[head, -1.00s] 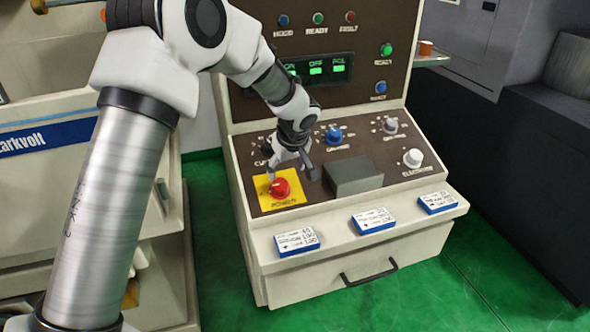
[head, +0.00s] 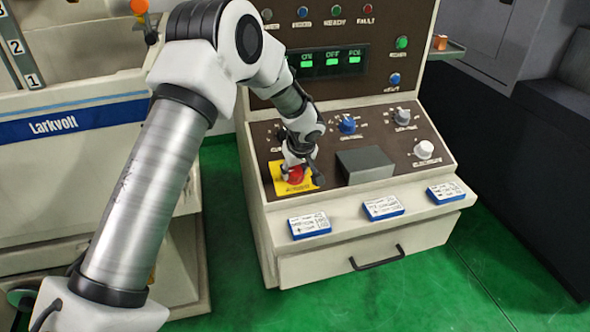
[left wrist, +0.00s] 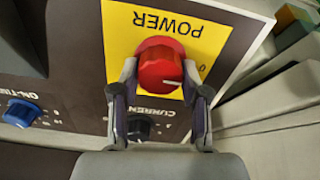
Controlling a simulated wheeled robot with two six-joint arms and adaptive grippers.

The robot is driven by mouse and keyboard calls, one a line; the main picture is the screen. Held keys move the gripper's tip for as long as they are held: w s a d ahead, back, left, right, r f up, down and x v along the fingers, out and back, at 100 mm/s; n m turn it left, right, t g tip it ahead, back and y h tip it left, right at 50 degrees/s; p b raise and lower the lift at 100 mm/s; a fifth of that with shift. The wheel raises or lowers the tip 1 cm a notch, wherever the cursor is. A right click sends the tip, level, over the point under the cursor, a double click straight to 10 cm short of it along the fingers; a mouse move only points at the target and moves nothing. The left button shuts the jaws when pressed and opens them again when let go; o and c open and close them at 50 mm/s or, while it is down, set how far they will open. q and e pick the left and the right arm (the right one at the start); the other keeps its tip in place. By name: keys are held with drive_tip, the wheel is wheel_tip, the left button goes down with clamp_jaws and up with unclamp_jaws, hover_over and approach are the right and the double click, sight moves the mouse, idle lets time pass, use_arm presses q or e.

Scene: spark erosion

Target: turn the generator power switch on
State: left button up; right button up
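The power switch is a red round knob (head: 296,174) on a yellow plate (head: 281,189) at the panel's lower left. In the left wrist view the red knob (left wrist: 160,72) has a white mark toward its right lower edge, near a printed 0. The yellow plate (left wrist: 120,30) there reads POWER, upside down. My left gripper (head: 301,178) is down at the knob. In the left wrist view its open fingers (left wrist: 158,78) stand on either side of the knob, close to its edges. Firm contact cannot be made out. My right gripper is in neither view.
A grey block (head: 365,166) sits right of the switch. A blue knob (head: 347,125) and a white knob (head: 424,149) are on the same panel. Several blue-white boxes (head: 310,225) lie on the front ledge. A green-lit display (head: 331,61) is above.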

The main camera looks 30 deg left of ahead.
use_arm(q)
drive_tip(key=shift+f+m, duration=0.2)
drive_tip(key=shift+m, duration=0.1)
drive_tip(key=shift+s+f+m+b, duration=0.1)
drive_tip(key=shift+m+b, duration=0.4)
drive_tip(key=shift+b, duration=0.1)
drive_tip(key=shift+m+b, duration=0.5)
drive_tip(key=shift+m, duration=1.6)
drive_tip(key=m, duration=0.2)
drive_tip(key=shift+m, duration=0.3)
drive_tip(key=m+p, duration=0.1)
drive_tip(key=m, duration=0.3)
drive_tip(key=shift+m+h, duration=0.3)
drive_tip(key=m+p, duration=0.1)
drive_tip(key=m, duration=0.2)
drive_tip(key=shift+d, duration=0.1)
drive_tip(key=shift+m+p, duration=0.7)
drive_tip(key=shift+m, duration=0.3)
drive_tip(key=shift+f, duration=0.1)
